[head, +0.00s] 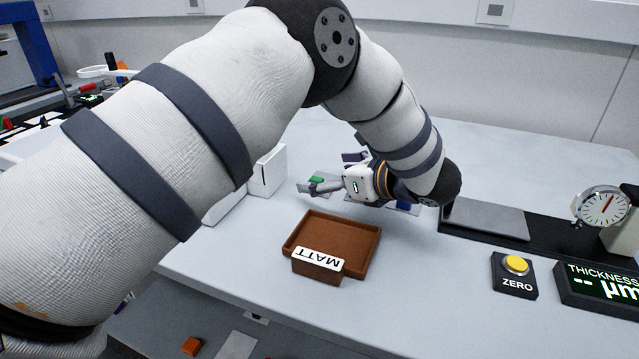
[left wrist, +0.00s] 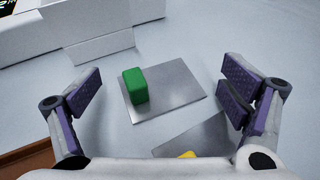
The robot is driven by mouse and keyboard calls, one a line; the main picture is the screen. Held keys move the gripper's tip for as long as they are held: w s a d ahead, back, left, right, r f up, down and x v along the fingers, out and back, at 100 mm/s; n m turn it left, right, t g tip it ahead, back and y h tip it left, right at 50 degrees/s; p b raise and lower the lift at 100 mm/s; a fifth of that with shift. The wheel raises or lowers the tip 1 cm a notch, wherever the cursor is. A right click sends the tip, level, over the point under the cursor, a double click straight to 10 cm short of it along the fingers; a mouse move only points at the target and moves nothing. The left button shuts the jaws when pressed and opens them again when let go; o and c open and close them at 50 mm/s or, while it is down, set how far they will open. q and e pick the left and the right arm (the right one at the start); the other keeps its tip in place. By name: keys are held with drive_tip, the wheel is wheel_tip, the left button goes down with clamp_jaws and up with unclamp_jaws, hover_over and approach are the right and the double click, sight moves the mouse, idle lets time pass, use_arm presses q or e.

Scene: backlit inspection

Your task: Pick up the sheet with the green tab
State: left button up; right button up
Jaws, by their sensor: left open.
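The sheet with the green tab is a grey metal-like square (left wrist: 172,92) lying flat on the table in the left wrist view. Its green block tab (left wrist: 134,86) stands on its left side. In the head view the green tab (head: 317,180) shows beside my left gripper (head: 328,176), which partly hides the sheet. In the left wrist view my left gripper (left wrist: 160,90) is open and empty, with its purple-padded fingers apart on either side of the sheet. I cannot tell its exact height above the sheet. My right gripper is not in view.
A second sheet (left wrist: 202,133) with a yellow tab (left wrist: 188,155) lies close by, partly hidden. A brown tray (head: 372,253) marked MATT stands in front. White boxes (head: 268,170) stand left. A ZERO button (head: 515,265) and a dial gauge (head: 603,207) are at right.

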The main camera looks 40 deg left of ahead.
use_arm(q)
drive_tip(key=c, duration=1.7)
drive_tip(key=shift+f, duration=0.1)
clamp_jaws()
